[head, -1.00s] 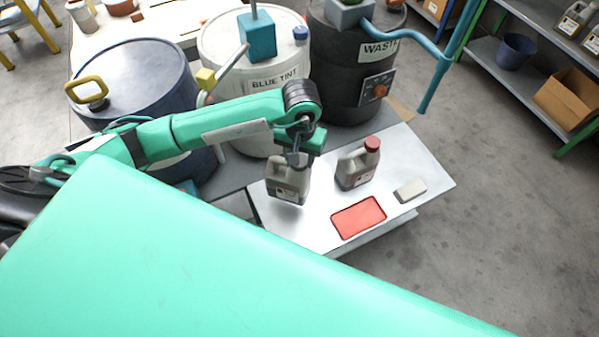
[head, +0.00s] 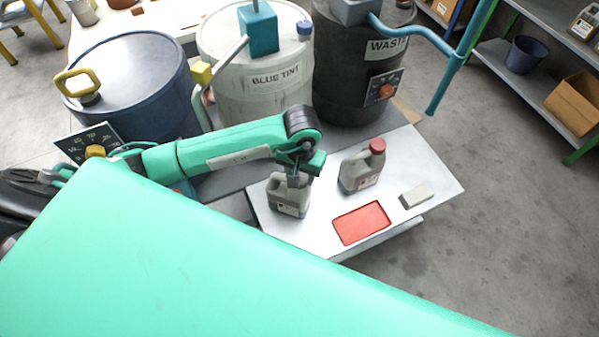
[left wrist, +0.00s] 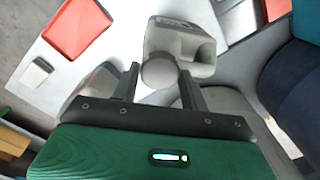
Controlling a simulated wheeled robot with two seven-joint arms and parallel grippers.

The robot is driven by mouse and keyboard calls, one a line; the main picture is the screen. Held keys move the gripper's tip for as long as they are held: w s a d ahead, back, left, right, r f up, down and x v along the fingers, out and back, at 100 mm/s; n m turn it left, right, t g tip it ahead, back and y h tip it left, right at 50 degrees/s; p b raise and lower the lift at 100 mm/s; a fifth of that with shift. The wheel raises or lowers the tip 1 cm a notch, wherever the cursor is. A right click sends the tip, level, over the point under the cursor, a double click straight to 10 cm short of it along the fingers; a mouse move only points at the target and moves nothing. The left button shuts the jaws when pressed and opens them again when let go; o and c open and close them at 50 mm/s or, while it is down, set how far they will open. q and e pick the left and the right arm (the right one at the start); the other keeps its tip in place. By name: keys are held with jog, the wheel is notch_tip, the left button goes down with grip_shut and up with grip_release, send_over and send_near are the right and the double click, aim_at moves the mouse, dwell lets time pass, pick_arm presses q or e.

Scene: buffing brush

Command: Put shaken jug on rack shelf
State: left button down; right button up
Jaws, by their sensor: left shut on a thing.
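A grey jug (head: 289,198) with a grey cap is upright at the left part of the pale metal bench top (head: 320,185). It appears to rest on the surface. My left gripper (head: 297,178) is over it, shut on its cap end. In the left wrist view the jug (left wrist: 183,42) shows beyond the two fingers (left wrist: 160,82), with its round cap between them. The rack shelf (head: 500,68) is at the upper right, with other jugs (head: 586,22) on a higher board. My right gripper is not in view.
A red-capped jug (head: 360,170) stands right of the held jug. A red square pad (head: 362,223) and a pale block (head: 416,195) lie in front. Blue, white and black drums stand behind. The rack also holds a bucket (head: 526,54) and cardboard box (head: 574,105).

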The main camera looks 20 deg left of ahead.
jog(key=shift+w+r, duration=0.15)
pick_arm(q)
jog(key=c, duration=0.7)
grip_release()
jog(key=shift+c, duration=0.2)
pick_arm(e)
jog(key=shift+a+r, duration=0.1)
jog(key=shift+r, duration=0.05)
